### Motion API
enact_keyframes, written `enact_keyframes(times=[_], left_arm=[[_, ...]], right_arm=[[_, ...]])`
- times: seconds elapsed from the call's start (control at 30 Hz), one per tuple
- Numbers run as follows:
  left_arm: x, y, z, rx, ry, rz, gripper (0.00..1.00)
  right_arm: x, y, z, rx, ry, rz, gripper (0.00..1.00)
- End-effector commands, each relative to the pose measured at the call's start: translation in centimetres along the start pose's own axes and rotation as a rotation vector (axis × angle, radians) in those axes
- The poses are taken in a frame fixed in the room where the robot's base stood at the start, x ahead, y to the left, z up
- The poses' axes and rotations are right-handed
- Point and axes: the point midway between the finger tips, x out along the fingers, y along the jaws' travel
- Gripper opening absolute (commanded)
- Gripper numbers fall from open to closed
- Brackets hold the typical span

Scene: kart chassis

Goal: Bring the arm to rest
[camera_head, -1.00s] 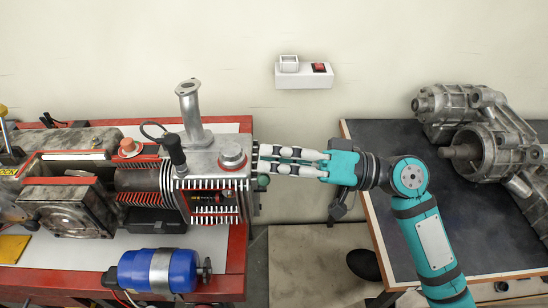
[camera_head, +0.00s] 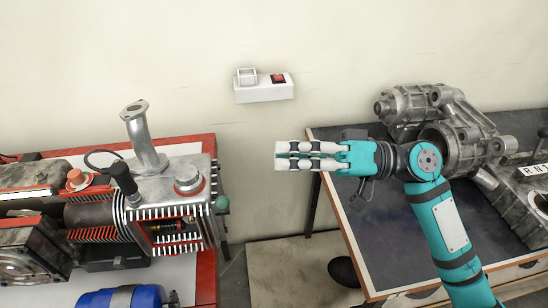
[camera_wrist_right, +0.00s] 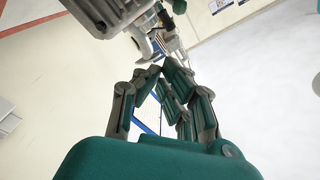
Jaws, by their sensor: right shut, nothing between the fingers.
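My right arm reaches in from the lower right of the head view. Its teal and white right gripper (camera_head: 277,157) points left and is shut with nothing in it. The gripper is held in the air over the gap between the two tables, clear of the engine block (camera_head: 165,190) on the left. In the right wrist view the fingers (camera_wrist_right: 160,70) converge at their tips and are empty. A grey metal part (camera_wrist_right: 105,12) shows beyond them at the top. My left gripper is not in view.
A red table (camera_head: 205,275) carries the engine, its upright exhaust pipe (camera_head: 145,140) and a blue cylinder (camera_head: 122,297). A dark table (camera_head: 375,240) with metal castings (camera_head: 440,115) stands at right, under my forearm. A white switch box (camera_head: 264,90) is on the wall.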

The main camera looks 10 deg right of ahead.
Motion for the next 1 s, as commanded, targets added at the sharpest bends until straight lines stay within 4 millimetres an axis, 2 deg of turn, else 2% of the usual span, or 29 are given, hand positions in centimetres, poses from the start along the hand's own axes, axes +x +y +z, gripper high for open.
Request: enact_keyframes(times=[0.43,0.57,0.67,0.77,0.9,1.0], left_arm=[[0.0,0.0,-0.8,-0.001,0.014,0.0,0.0],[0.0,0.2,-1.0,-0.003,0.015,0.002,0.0],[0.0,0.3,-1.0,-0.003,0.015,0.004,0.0],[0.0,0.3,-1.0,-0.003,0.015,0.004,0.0],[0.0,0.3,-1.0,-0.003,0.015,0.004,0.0],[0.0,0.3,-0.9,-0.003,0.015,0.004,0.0]], right_arm=[[0.0,0.1,0.1,-0.001,-0.001,0.002,0.0],[0.4,1.8,1.9,-0.008,-0.021,0.062,0.0],[0.8,5.0,5.3,-0.024,-0.061,0.187,0.0],[0.5,9.1,10.1,-0.043,-0.123,0.368,0.0],[-1.5,13.9,16.6,-0.054,-0.22,0.642,0.0],[-4.0,16.1,20.8,-0.049,-0.291,0.84,0.0]])
